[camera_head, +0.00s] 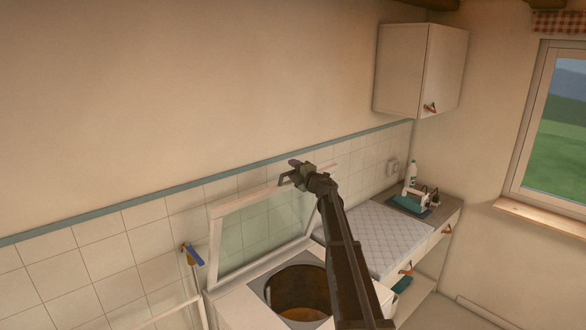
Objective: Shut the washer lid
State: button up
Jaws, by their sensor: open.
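The washer (235,303) is a white top-loader at the bottom centre, with its round brown drum (299,290) showing through the open top. Its lid (232,205) is a white frame with a clear pane, standing raised and tilted back towards the tiled wall.
A counter with a quilted pad (385,236) stands right of the washer, with a white bottle (411,174) and a teal tray (408,200) behind. A wall cabinet (421,68) hangs above. A tap with a blue handle (193,256) is at left. The air above the washer's left side is clear.

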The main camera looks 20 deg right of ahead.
jog(key=shift+w, duration=0.1)
jog(key=shift+c, duration=0.2)
grip_shut()
